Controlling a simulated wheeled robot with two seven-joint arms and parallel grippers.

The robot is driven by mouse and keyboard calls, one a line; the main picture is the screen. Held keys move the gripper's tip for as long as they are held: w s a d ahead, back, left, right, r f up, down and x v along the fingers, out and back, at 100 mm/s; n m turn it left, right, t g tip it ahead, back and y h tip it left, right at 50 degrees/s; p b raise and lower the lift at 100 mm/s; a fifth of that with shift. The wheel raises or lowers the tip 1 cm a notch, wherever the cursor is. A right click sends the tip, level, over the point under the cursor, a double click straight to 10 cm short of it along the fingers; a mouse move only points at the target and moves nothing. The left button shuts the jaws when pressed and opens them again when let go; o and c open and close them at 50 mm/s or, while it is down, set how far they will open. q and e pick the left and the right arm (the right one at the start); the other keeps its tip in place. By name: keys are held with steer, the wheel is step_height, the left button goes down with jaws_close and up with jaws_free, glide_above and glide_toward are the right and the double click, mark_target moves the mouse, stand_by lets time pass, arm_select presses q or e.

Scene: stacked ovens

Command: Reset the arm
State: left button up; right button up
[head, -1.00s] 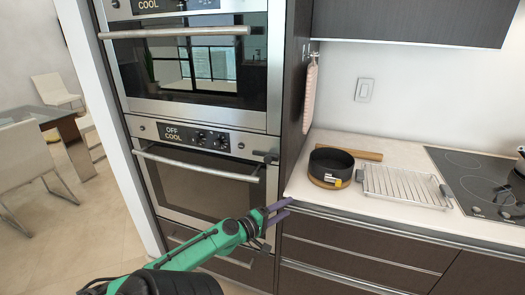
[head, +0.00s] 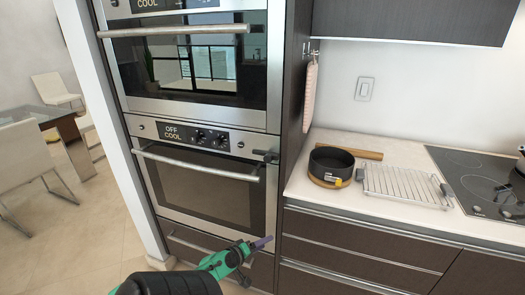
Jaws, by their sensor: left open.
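My left arm is green and black and comes in from the bottom left.
An upper oven (head: 190,65) is stacked above, closed. On the counter (head: 325,200) at right are a black pan (head: 331,162), a wooden board (head: 361,154), a wire rack (head: 403,186) and a cooktop (head: 480,178). A table and chairs stand at far left, with open floor before them.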

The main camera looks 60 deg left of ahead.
stand_by(0.4)
arm_select(q)
steer(key=s+d+f+m+g, duration=0.2)
steer(key=s+d+f, duration=0.15)
steer(key=f, duration=0.35)
steer(key=s+d+f+m+g+h, duration=0.1)
steer(key=s+d+f+m+g, duration=0.1)
steer(key=s+f, duration=0.4)
steer(key=s+d+f+m+g, duration=0.2)
steer(key=s+d+f+m, duration=0.1)
steer(key=f, duration=0.5)
steer(key=s+d+f+m+g+h, duration=0.1)
steer(key=s+d+f+m+g, duration=0.5)
steer(key=s+d+f+m, duration=0.4)
steer(key=s+d+m, duration=0.1)
steer(key=s+d, duration=0.1)
steer(key=d, duration=0.2)
steer(key=shift+s+d+f+h, duration=0.35)
steer(key=shift+s+h, duration=0.05)
